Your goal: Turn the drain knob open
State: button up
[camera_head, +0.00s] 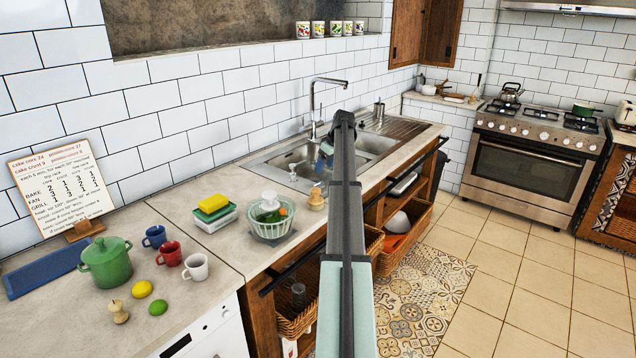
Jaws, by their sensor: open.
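The steel sink (268,163) is set into the counter, with a tall faucet (313,100) behind it. A small knob-like part (292,172) shows at the left side of the sink and may be the drain knob; it is too small to tell its position. My arm reaches from the bottom centre to the sink. My gripper (324,156) is over the basin, to the right of that part and apart from it, open. It is small and partly hidden by my arm, which also covers part of the basin.
A green pot (106,262) and several cups stand further left. Open drawers (407,232) jut out below the counter. The tiled floor at right is clear.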

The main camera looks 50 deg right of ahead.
jog(key=x, duration=0.9)
jog(key=shift+w+f, duration=0.1)
jog(key=shift+f, duration=0.15)
jog(key=shift+c, duration=0.5)
jog(key=c, duration=1)
jog(key=shift+o, duration=0.2)
